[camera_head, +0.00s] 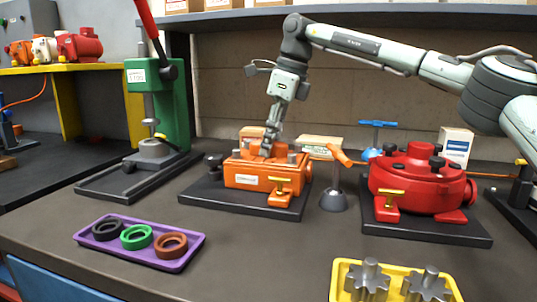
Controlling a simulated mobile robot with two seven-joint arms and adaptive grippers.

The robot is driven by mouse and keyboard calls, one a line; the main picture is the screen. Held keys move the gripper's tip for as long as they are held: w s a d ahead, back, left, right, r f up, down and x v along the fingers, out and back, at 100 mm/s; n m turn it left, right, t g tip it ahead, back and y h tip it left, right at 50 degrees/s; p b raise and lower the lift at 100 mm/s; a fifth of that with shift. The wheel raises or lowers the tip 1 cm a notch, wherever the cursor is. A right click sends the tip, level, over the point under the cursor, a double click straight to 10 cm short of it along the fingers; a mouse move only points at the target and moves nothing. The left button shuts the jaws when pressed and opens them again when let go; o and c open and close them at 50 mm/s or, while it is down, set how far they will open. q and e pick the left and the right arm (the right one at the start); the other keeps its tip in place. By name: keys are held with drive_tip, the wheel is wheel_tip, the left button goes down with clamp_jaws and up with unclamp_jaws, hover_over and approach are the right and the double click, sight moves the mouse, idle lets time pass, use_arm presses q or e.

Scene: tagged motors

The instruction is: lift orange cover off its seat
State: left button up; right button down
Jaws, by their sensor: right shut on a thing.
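An orange housing (253,178) with a white label and a brass tap stands on a dark base plate, left of centre. The orange cover (247,157) is at its top, with grey knobs or bolt heads around it. My right gripper (266,153) points down at the middle of the cover and is shut on it; the fingers hide the part gripped. I see no clear gap between cover and housing. My left gripper is not in view.
A red round housing (417,182) stands at right. A grey stand with an orange lever (334,200) is close beside the orange housing. A green press (160,110) stands at left. A purple tray (85,241) with rings and a yellow tray (338,285) with gears lie in front.

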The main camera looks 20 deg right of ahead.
drive_tip(key=shift+r, duration=0.1)
idle(0.3)
drive_tip(key=shift+r, duration=0.1)
drive_tip(key=shift+w+r, duration=0.1)
drive_tip(key=shift+r, duration=0.4)
drive_tip(key=r, duration=0.1)
drive_tip(key=a+r, duration=0.1)
drive_tip(key=r, duration=0.1)
drive_tip(key=shift+s+r, duration=0.2)
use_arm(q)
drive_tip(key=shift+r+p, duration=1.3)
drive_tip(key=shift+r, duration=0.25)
use_arm(e)
drive_tip(key=s+a+r, duration=0.3)
drive_tip(key=a+r, duration=0.6)
drive_tip(key=a, duration=0.1)
drive_tip(key=shift+s+r, duration=0.2)
drive_tip(key=shift+s, duration=0.1)
